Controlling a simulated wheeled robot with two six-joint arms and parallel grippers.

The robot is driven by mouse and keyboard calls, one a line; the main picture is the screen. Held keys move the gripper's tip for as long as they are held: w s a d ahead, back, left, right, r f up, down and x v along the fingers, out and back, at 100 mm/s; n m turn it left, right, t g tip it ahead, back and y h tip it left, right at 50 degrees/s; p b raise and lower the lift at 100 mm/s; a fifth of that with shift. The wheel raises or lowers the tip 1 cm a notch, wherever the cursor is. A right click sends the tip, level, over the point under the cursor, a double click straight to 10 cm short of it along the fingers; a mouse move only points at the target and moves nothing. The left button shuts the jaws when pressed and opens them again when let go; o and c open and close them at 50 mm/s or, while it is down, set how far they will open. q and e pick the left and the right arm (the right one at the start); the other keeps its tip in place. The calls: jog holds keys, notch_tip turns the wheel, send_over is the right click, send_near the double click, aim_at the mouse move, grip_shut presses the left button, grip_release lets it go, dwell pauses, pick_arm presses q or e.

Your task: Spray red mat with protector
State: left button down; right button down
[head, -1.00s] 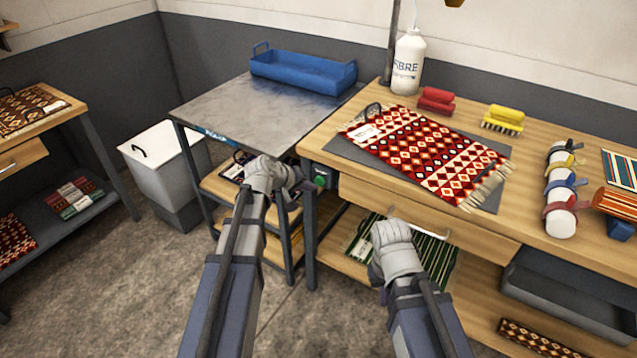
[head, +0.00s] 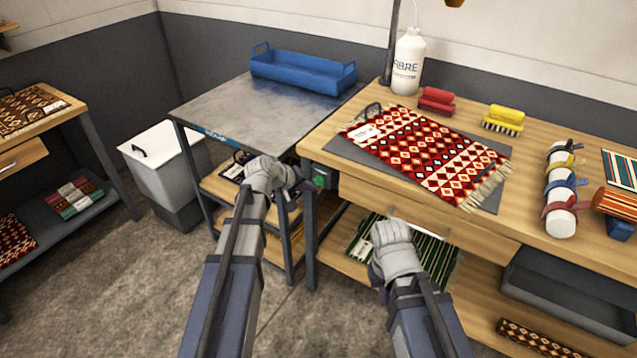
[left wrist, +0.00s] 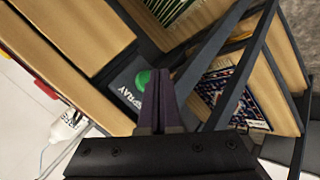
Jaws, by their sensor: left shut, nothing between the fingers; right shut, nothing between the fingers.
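The red mat (head: 425,150), with cream and dark diamonds and a fringed right end, lies flat on a dark grey pad (head: 346,149) on the wooden bench. A white bottle (head: 408,65) with printed lettering and a thin tube stands behind it. A green button (head: 320,181) sits on a dark box at the bench's left front; the left wrist view shows the button (left wrist: 143,77) beside the lettering "SPRAY". My left gripper (head: 300,187) is shut and empty, its fingertips close to the button; contact cannot be told. My right gripper (head: 384,295) is shut, low before the bench, mostly hidden by its wrist.
A metal-topped table (head: 240,112) with a blue tray (head: 300,75) adjoins the bench. Red (head: 436,101) and yellow (head: 503,120) brushes lie behind the mat. A white bin (head: 160,165) is on the floor at left.

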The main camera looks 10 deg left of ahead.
pick_arm(q)
jog(key=shift+w, duration=0.15)
dwell(0.4)
jog(key=shift+w+d, duration=0.15)
jog(key=shift+w, duration=0.1)
jog(key=shift+w+d, duration=0.2)
jog(key=shift+w, duration=0.35)
dwell(0.8)
jog(key=shift+s, duration=0.1)
dwell(1.6)
jog(key=shift+s+a, duration=0.35)
jog(key=shift+s, duration=0.5)
jog(key=s, duration=0.1)
jog(key=s+a, duration=0.1)
jog(key=s, duration=0.2)
jog(key=shift+s+a, duration=0.35)
